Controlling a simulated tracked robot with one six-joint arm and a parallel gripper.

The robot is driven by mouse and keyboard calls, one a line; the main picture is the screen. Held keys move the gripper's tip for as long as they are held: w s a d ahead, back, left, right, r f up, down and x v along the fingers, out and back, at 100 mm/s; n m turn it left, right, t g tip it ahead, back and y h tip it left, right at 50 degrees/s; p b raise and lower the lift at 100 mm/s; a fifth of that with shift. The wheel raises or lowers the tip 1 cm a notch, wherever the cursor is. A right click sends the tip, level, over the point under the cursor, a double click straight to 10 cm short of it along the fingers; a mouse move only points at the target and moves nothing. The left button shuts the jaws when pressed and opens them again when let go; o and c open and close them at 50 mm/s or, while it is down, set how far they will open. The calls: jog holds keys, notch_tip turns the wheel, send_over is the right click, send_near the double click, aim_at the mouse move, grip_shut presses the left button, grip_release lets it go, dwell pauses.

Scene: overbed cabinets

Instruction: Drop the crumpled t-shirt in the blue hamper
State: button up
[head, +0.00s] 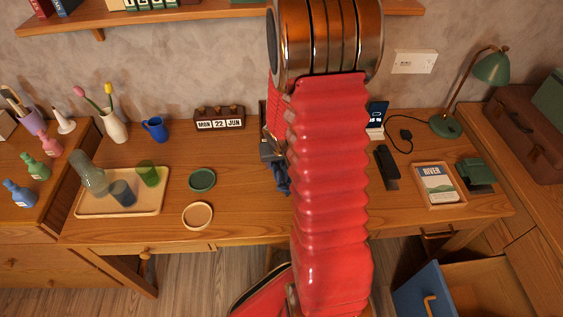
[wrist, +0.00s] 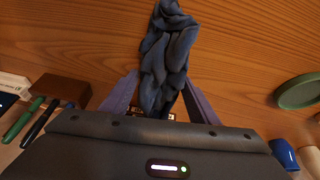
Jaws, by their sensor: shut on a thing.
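The crumpled t-shirt (wrist: 168,50) is a dark blue-grey bunch of cloth in the wrist view. My gripper (wrist: 160,98) is shut on it, with a finger on each side of the cloth. In the head view a small dark blue part of the t-shirt (head: 282,181) shows at the left edge of my red arm sleeve, over the desk. The sleeve hides most of the gripper and cloth there. I cannot tell whether the cloth touches the desk top. I see no blue hamper in either view.
A blue-fronted drawer (head: 420,290) stands open at lower right.

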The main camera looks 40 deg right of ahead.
jog(key=o, duration=1.3)
jog(key=shift+c, duration=0.2)
jog(key=shift+r, duration=0.1)
jog(key=shift+s+a+r, duration=0.1)
jog(key=shift+s+r, duration=0.05)
jog(key=shift+r, duration=0.4)
jog(key=shift+v, duration=5.4)
jog(key=shift+a, duration=0.1)
